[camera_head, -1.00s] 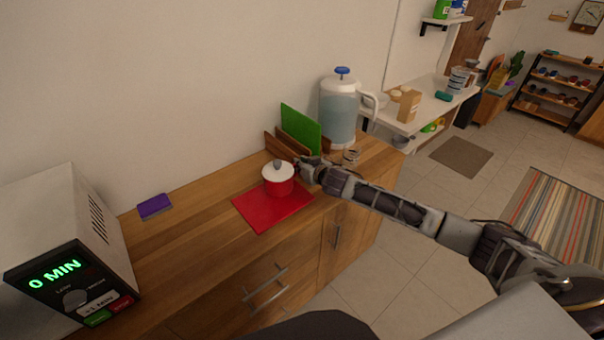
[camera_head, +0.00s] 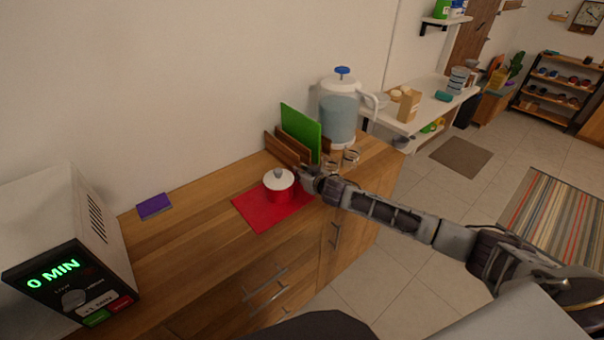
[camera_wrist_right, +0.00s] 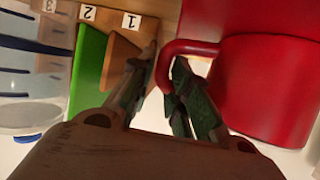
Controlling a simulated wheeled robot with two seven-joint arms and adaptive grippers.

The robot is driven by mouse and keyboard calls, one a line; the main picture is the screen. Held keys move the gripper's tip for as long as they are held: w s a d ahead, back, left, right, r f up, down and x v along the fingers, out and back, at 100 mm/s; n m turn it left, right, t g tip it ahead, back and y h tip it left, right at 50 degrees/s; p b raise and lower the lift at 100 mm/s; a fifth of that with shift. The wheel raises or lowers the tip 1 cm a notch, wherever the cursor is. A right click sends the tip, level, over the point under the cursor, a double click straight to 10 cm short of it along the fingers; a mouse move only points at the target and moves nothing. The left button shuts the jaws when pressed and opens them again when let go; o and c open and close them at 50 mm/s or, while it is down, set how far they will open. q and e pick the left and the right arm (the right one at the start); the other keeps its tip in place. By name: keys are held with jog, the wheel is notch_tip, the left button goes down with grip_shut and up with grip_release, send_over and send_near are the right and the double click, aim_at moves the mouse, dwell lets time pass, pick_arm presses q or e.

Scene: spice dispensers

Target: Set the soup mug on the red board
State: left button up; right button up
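The red soup mug (camera_head: 280,193) with its white lid (camera_head: 279,179) stands upright on the red board (camera_head: 252,211), towards its back. My right gripper (camera_head: 307,174) is at the mug's right side, by the handle. In the right wrist view the mug's red body (camera_wrist_right: 268,90) fills the right side. Its handle (camera_wrist_right: 185,48) reaches between the two fingers of my right gripper (camera_wrist_right: 160,90). The fingers stand apart, with a gap beside the handle. My left gripper is not in view.
A wooden rack with a green board (camera_head: 301,133) stands behind the mug. A water dispenser (camera_head: 339,113) and small glasses (camera_head: 351,156) are to its right. A purple item (camera_head: 154,206) and a microwave (camera_head: 70,235) are at the left. Counter between is clear.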

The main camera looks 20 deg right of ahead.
jog(key=shift+o, duration=1.1)
jog(key=shift+r, duration=0.1)
jog(key=shift+s, duration=0.1)
